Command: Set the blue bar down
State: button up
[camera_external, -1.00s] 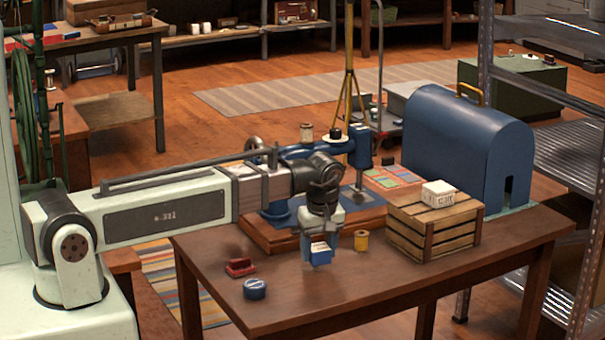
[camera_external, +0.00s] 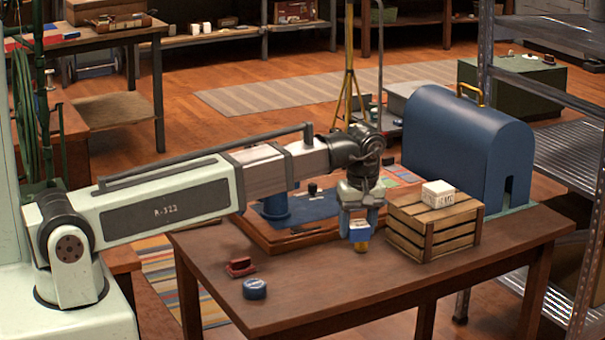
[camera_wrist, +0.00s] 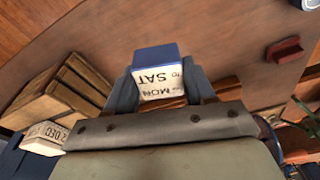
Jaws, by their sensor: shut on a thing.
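My gripper (camera_external: 360,222) is shut on the blue bar (camera_external: 358,232) and holds it above the brown table, left of the wooden crate. In the wrist view, the blue bar (camera_wrist: 155,54) sits between the fingers of my gripper (camera_wrist: 157,85). It shows a blue side and a white face lettered "MON to SAT".
The slatted crate (camera_external: 435,228) carries a white block (camera_external: 438,191). A red object (camera_external: 240,267) and a blue tin (camera_external: 255,288) lie at the table's left. A blue domed case (camera_external: 470,150) stands behind the crate. The table's front middle (camera_external: 330,295) is clear.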

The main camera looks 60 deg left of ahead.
jog(key=n, duration=0.1)
send_over(387, 270)
jog(key=shift+n, duration=0.9)
jog(key=shift+d+f, duration=0.15)
jog(key=shift+f, duration=2.3)
jog(key=shift+d+f, duration=0.15)
jog(key=shift+f, duration=2.25)
jog(key=shift+f, duration=0.15)
jog(key=o, duration=1)
jog(key=r, duration=0.4)
jog(key=d+r, duration=0.1)
jog(key=r, duration=0.7)
jog(key=shift+d+r, duration=0.1)
jog(key=shift+d, duration=0.3)
